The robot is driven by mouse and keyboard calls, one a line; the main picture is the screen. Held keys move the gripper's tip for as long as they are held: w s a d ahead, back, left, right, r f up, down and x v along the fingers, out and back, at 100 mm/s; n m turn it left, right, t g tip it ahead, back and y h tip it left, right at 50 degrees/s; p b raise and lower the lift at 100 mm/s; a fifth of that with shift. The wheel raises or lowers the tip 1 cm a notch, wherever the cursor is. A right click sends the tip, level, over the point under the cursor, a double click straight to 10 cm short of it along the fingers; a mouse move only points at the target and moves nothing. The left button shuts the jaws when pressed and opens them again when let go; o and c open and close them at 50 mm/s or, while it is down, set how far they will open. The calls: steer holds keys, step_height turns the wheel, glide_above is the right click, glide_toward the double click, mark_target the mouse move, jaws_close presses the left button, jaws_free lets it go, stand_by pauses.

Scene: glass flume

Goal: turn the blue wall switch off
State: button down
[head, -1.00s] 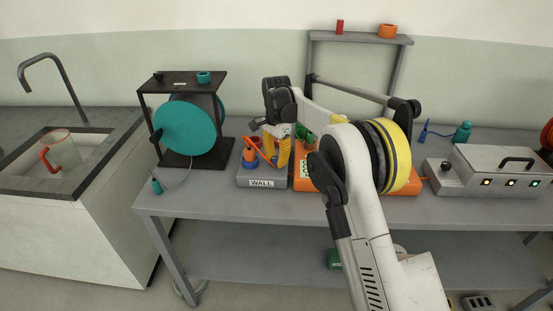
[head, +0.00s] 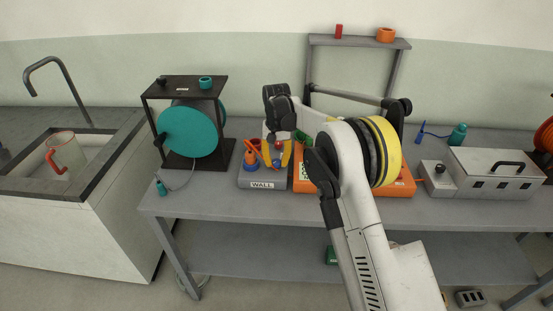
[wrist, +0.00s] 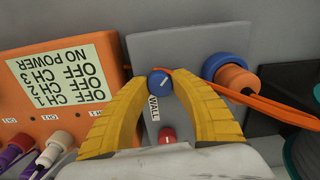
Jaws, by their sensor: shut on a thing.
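The blue wall switch (wrist: 160,82) is a round knob with a white pointer mark, on the grey box labelled WALL (wrist: 183,45). In the wrist view the yellow fingertips of my gripper (wrist: 161,80) are on both sides of the knob, shut on it. A red lamp or button (wrist: 168,135) is on the same box, close to my palm. In the head view my gripper (head: 277,160) reaches down over the WALL box (head: 262,185), and its fingers largely hide the knob.
A blue and orange plug (wrist: 230,72) with an orange cord sits beside the knob. The orange channel box (head: 400,188) adjoins the WALL box. A teal reel (head: 188,131) in a black frame stands left. A grey box with dark lamps (head: 495,172) stands right.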

mark_target(277, 161)
steer(key=n+p, duration=0.1)
steer(key=n, duration=0.3)
steer(key=shift+n+p, duration=0.4)
steer(key=shift+n, duration=1.8)
steer(key=c, duration=1.1)
jaws_free()
step_height(277, 161, up, 12)
